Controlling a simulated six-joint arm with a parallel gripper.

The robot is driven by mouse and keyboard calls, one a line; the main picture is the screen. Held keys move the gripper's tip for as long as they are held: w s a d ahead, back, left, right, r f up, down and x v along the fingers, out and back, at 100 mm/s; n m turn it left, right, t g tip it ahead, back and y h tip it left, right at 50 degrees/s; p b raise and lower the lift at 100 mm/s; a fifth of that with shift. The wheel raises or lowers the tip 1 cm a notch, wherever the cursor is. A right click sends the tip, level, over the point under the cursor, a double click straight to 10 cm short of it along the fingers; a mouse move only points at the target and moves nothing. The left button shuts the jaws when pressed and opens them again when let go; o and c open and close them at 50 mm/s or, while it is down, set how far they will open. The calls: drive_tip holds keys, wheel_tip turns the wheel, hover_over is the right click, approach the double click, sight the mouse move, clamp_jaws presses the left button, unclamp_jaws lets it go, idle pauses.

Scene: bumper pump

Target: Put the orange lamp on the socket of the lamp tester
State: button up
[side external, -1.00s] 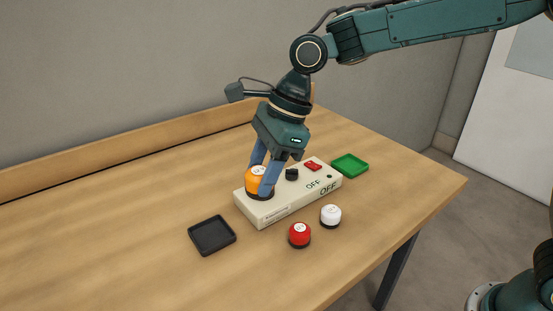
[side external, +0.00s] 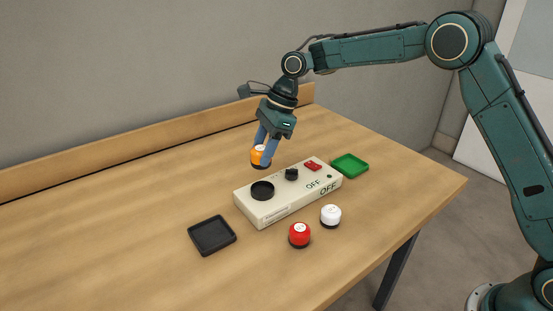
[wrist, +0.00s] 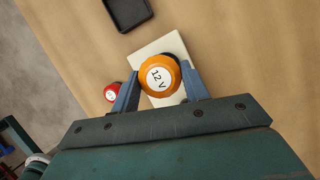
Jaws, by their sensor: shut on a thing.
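The orange lamp (side external: 259,155) is held between the blue fingers of my gripper (side external: 264,152), raised clear of the lamp tester. In the wrist view the lamp (wrist: 159,75) shows its white top marked "12 V", with a finger of my gripper (wrist: 160,85) on each side. The cream lamp tester (side external: 285,208) lies on the table below. Its round black socket (side external: 262,190) is bare, at the tester's left end. The tester has a black knob (side external: 291,174), a red switch (side external: 313,166) and "OFF" labels.
A red lamp (side external: 299,234) and a white lamp (side external: 330,215) stand in front of the tester. A black tray (side external: 212,235) lies to its left and a green tray (side external: 350,165) to its right. A wooden ledge (side external: 150,141) runs along the back. The table's left part is clear.

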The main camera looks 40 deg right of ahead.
drive_tip(key=shift+w+d, duration=0.1)
drive_tip(key=shift+d, duration=0.05)
drive_tip(key=shift+f, duration=4.05)
drive_tip(key=shift+f, duration=0.2)
drive_tip(key=o, duration=1)
drive_tip(key=shift+r, duration=0.15)
drive_tip(key=v, duration=1.2)
drive_tip(key=shift+r, duration=0.15)
